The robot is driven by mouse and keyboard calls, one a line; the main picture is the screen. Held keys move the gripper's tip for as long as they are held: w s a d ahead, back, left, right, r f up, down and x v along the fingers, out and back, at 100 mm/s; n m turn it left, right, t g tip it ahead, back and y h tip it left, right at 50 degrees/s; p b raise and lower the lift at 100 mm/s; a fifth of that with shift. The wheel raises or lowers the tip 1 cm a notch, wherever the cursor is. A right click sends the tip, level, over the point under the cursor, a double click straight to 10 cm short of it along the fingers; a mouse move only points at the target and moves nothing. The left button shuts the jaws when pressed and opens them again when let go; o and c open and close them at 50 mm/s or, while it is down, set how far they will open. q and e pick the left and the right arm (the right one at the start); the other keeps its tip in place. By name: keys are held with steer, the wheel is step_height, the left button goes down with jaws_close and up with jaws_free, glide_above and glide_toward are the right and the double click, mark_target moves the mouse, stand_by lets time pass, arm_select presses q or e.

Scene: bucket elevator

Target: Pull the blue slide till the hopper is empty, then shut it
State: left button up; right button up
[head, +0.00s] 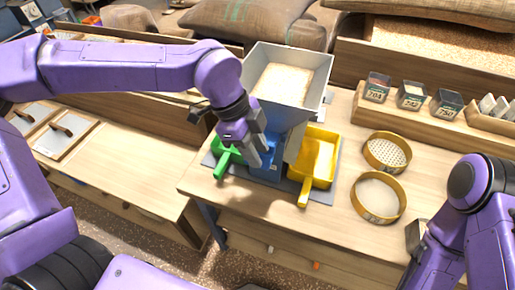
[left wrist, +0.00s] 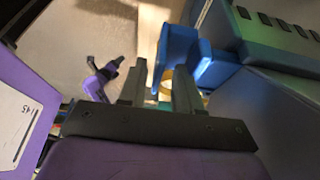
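The grey hopper (head: 318,100) stands on the table with pale, grain-like material (head: 283,84) in it. A blue part (head: 268,163) is under the hopper, partly behind my left gripper; I cannot tell which portion is the slide. My left gripper (head: 262,153) is in front of this blue part. In the left wrist view its two fingers (left wrist: 160,80) are apart with nothing visible gripped between them, and a blue piece (left wrist: 178,48) lies just beyond the tips. My right gripper (head: 416,236) is at the lower right, over the table edge, partly hidden by its arm.
A green scoop (head: 224,160) is left of the blue part, and a yellow scoop-like tray (head: 323,160) is right of it. Two yellow-rimmed sieves (head: 387,152) (head: 378,197) lie further right. Small labelled bins (head: 411,96) stand at the back right. Sacks (head: 245,22) lie behind.

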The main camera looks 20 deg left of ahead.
arm_select(q)
steer(key=shift+d+f, duration=0.1)
steer(key=shift+f, duration=0.25)
steer(key=shift+s+f, duration=0.1)
steer(key=shift+s, duration=0.1)
jaws_close()
steer(key=shift+w, duration=0.1)
stand_by(0.9)
